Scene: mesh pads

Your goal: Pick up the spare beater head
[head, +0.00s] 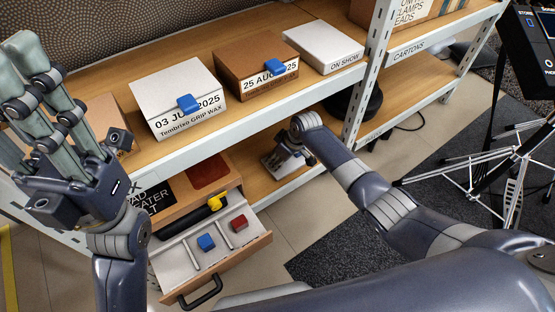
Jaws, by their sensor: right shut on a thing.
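My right gripper (289,158) reaches down to the lower shelf, right of the open drawer. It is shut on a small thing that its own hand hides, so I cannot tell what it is. My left gripper (62,125) is raised at the left, in front of the shelf, with its long fingers extended, open and empty. The open drawer (263,243) has light compartments. I cannot tell which thing is the spare beater head.
The upper shelf holds a white dated box (160,92), a brown dated box (246,62) and a flat "ON SHOW" box (322,44). A white shelf post (369,75) stands close to my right forearm. A tripod stand (490,170) is at the right.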

